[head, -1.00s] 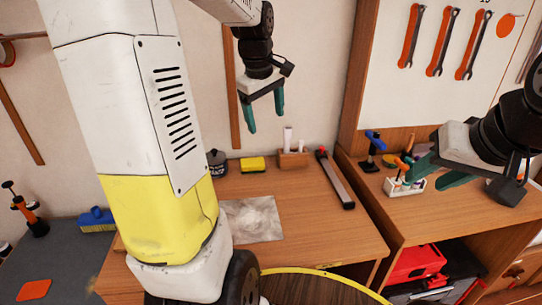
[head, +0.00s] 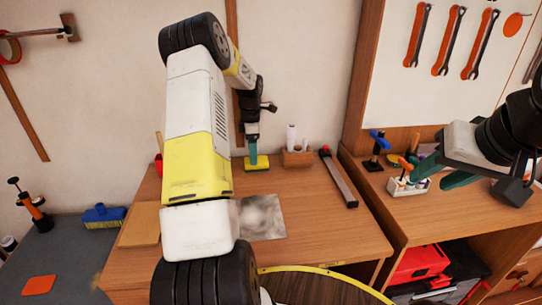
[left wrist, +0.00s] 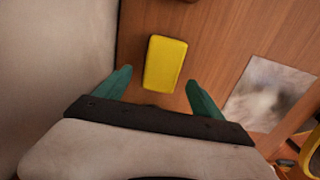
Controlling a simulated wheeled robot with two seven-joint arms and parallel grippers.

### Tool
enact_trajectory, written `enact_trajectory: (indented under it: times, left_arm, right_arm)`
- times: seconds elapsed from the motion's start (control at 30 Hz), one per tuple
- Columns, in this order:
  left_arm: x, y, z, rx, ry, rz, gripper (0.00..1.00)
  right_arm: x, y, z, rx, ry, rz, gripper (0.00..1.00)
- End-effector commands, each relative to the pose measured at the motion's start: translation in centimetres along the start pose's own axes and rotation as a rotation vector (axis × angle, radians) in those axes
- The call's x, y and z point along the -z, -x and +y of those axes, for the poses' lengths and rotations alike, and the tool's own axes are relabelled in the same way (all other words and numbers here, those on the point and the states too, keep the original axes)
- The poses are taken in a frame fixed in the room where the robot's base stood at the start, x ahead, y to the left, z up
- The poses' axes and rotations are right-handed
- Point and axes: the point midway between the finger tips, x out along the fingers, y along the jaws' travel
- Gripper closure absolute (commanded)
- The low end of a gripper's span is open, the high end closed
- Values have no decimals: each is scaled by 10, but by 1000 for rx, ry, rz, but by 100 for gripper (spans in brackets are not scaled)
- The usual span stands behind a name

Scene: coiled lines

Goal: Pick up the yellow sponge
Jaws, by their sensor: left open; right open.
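The yellow sponge (head: 257,165) lies on the wooden table near the wall in the head view. In the left wrist view the sponge (left wrist: 165,64) shows whole, just beyond and between the two green fingertips. My left gripper (left wrist: 160,88) is open and empty, with its fingers apart. In the head view my left gripper (head: 252,156) points down at the sponge and covers part of it. I cannot tell its exact height above the table. My right gripper (head: 430,178) is open and empty by the right-hand bench.
A wooden block with a white bottle (head: 291,137) stands right of the sponge. A long dark bar (head: 339,178) lies further right. A grey sheet (head: 262,218) lies in front. The wall is close behind. A white rack (head: 407,187) stands near my right gripper.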

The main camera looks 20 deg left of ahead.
Motion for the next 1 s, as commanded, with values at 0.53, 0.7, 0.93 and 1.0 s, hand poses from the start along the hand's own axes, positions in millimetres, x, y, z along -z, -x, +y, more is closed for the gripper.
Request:
enact_trajectory:
  times: [0.53,0.7,0.93,1.0]
  left_arm:
    - [2,-42,-2,0,-1,0,22]
    - [2,-42,-2,0,-1,0,51]
    - [2,-42,-2,0,-1,-1,86]
    - [2,-41,-2,0,-1,-1,86]
  right_arm:
    - [0,0,0,0,0,0,59]
    - [0,0,0,0,0,0,59]
    - [0,0,0,0,0,0,59]
    - [0,0,0,0,0,0,59]
